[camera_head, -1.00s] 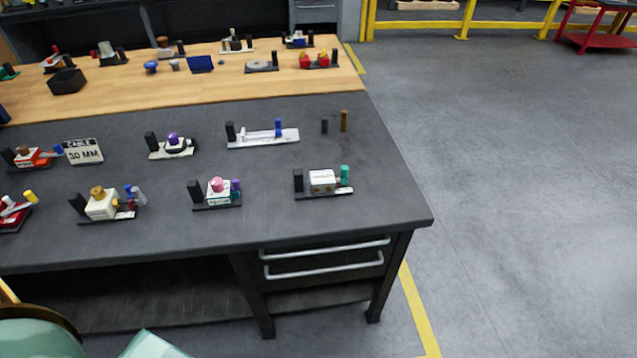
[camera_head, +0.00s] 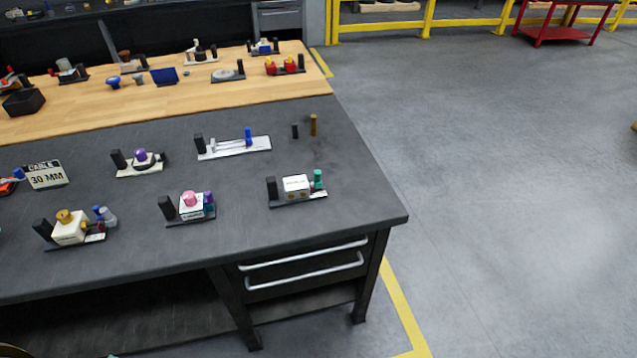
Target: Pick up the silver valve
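I cannot tell for sure which item is the silver valve. A small grey piece (camera_head: 139,80) lies loose on the wooden mat between a blue knob and a blue block. A silver-grey round part (camera_head: 225,75) sits on a dark base farther right on the wood. A grey-silver cylinder (camera_head: 108,217) stands beside a white block with a brass knob (camera_head: 70,228) at the front left. All are small at this distance. Neither of my grippers is in view.
The workbench (camera_head: 330,225) carries several valve fixtures. Drawers (camera_head: 305,263) are under the front right. Open floor (camera_head: 500,200) lies to the right, before a yellow rail.

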